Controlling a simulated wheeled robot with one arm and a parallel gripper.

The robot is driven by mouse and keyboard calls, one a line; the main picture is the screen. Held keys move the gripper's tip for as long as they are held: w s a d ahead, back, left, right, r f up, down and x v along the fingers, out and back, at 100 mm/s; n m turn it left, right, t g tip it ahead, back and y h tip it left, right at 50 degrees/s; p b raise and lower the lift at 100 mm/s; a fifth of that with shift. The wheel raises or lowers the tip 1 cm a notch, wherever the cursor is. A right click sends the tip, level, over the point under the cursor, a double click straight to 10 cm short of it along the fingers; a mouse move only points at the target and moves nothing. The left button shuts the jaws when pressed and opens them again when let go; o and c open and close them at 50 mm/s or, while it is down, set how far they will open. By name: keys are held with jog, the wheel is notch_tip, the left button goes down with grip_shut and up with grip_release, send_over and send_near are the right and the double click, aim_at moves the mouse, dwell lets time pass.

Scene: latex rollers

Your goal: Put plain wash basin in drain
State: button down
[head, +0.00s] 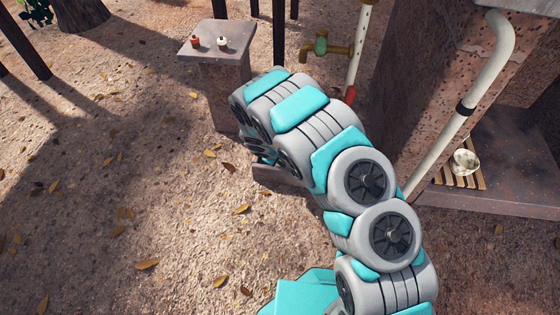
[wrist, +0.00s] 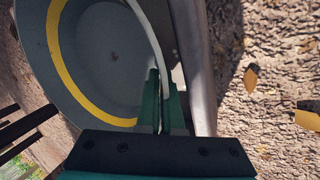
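In the wrist view a round grey basin (wrist: 100,55) with a yellow ring inside fills the upper left. It is not fully plain, as it has that stripe. My gripper (wrist: 163,95) has its two green fingers close together on either side of the basin's right rim, and they appear shut on it. A grey straight edge (wrist: 198,70), perhaps the drain's wall, runs just right of the basin. In the head view my arm hides the gripper and basin. A low grey stone edge (head: 280,178), likely the drain, shows partly below the arm.
A stone pedestal (head: 214,76) holds a small red item (head: 195,42) and a white one (head: 222,43). A brass tap (head: 322,47) stands behind the arm. At right, a pale bowl (head: 466,161) sits on a slatted rack (head: 447,180). Leafy ground at left is open.

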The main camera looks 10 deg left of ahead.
jog(key=c, duration=1.5)
grip_release()
jog(key=shift+f, duration=0.1)
jog(key=shift+o, duration=0.8)
jog(key=p+v, duration=0.2)
jog(key=v, duration=1)
jog(key=shift+s, duration=0.1)
